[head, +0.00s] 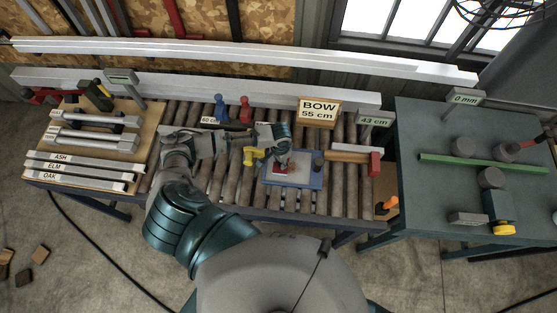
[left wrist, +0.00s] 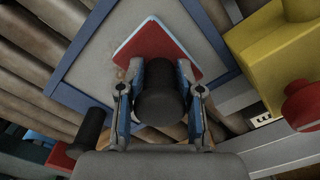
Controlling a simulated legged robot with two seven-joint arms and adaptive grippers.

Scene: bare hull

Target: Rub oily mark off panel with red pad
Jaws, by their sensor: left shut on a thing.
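The panel is a grey board in a blue frame, lying on the roller bench in the head view (head: 312,171); its grey face also fills the upper left wrist view (left wrist: 100,62). The red pad (left wrist: 190,62), with a pale edge, lies against the panel's face, showing small in the head view (head: 283,169). My left gripper (left wrist: 160,78) is shut on the pad's dark round knob; in the head view it is over the panel (head: 281,152). A faint brownish smear (left wrist: 122,76) shows beside the pad; the pad and fingers may hide more. My right gripper is not in view.
A yellow clamp-like thing (left wrist: 272,62) stands close by the panel. Blue and red pieces (head: 221,108) stand behind. A wooden board with bars (head: 88,150) lies left.

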